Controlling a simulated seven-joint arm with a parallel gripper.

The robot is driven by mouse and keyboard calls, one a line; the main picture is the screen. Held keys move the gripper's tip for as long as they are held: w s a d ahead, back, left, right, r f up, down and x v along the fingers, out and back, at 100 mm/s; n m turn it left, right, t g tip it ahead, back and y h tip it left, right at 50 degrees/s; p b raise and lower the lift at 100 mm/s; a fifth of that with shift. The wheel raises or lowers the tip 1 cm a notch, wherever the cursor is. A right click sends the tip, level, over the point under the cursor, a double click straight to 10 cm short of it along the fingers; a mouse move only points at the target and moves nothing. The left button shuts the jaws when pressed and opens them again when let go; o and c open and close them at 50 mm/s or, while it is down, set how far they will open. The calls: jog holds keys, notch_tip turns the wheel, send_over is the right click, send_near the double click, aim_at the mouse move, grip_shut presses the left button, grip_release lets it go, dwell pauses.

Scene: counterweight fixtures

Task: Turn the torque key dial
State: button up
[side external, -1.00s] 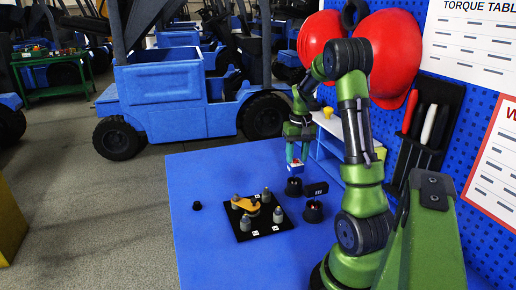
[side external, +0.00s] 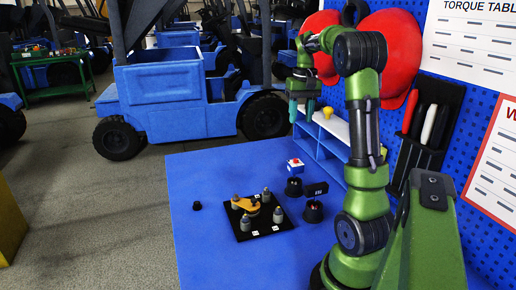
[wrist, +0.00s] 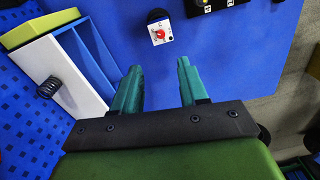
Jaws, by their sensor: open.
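A small white box with a red dial knob on top (side external: 295,164), likely the torque key dial, sits on the blue table (side external: 220,230). In the wrist view the box (wrist: 158,41) and its red knob lie beyond my fingertips; its markings are too small to read. My gripper (side external: 302,112) is raised well above the table, by the shelf, and touches nothing. Its two teal fingers point down. In the wrist view my gripper (wrist: 159,67) is open with nothing between the fingers.
A blue shelf with a white top (side external: 333,124) carries a yellow piece (side external: 327,112). Black cups (side external: 294,188) (side external: 313,212) and a small black display box (side external: 317,189) stand near the dial. A black plate (side external: 258,229) holds grey weights and an orange arm. The table's left side is mostly clear.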

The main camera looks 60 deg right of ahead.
jog(key=shift+r, duration=1.6)
jog(key=w+a+f+n+t, duration=0.1)
jog(key=w+a+f+t, duration=0.15)
jog(key=a, duration=0.65)
jog(key=w+a+f+t, duration=0.1)
jog(key=w+a, duration=0.2)
jog(key=a, duration=0.6)
jog(key=s+a+n+t+y, duration=0.1)
jog(key=s+a+n, duration=0.1)
jog(key=a, duration=0.7)
jog(key=s+a+f+n+t, duration=0.1)
jog(key=s+a+n+t, duration=0.1)
jog(key=a, duration=0.8)
jog(key=shift+s+n+y, duration=0.4)
jog(key=shift+s+n, duration=0.2)
jog(key=shift+s, duration=0.2)
